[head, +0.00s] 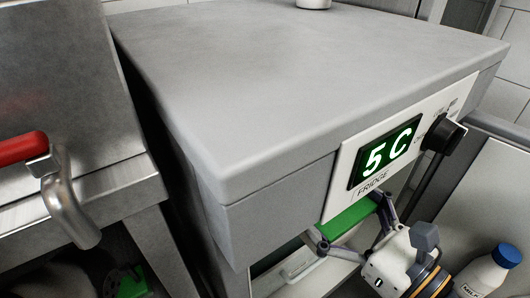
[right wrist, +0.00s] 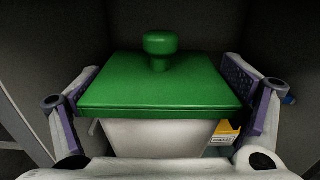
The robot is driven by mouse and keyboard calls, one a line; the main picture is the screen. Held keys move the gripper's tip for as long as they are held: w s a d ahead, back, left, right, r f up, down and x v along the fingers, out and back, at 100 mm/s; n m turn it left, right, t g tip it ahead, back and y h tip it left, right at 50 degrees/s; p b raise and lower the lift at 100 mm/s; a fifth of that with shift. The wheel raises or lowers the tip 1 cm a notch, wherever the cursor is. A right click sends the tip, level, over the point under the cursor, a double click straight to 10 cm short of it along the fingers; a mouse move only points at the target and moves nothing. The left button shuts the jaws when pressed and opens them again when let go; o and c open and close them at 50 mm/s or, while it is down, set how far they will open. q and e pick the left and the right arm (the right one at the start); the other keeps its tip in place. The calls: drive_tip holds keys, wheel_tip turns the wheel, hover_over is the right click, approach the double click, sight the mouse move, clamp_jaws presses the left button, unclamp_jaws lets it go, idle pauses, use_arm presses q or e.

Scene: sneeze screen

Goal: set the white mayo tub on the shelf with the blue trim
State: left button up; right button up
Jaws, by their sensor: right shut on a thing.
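A white tub (right wrist: 160,138) with a green lid and round green knob is between the fingers of my right gripper (right wrist: 160,92) in the right wrist view. The purple finger pads press on opposite sides of the lid. In the head view my right gripper (head: 352,224) reaches into the fridge opening under the 5 C display, and part of the green lid (head: 350,217) shows between its fingers. The tub's body is mostly hidden there. No mayo label and no blue-trimmed shelf can be made out. My left gripper is not in view.
The fridge (head: 290,85) has a broad grey top above the opening. A milk bottle (head: 487,272) with a blue cap stands at the lower right. A red-and-metal handle (head: 60,190) is at the left. A yellow-labelled item (right wrist: 225,133) shows behind the tub.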

drive_tip(key=b+x, duration=0.2)
drive_tip(key=x, duration=1.6)
drive_tip(key=shift+a, duration=0.15)
drive_tip(key=shift+f, duration=0.8)
drive_tip(key=shift+d+r, duration=0.1)
drive_tip(key=shift+d, duration=0.1)
drive_tip(key=shift+f, duration=0.2)
drive_tip(key=o, duration=1)
drive_tip(key=shift+r, duration=0.1)
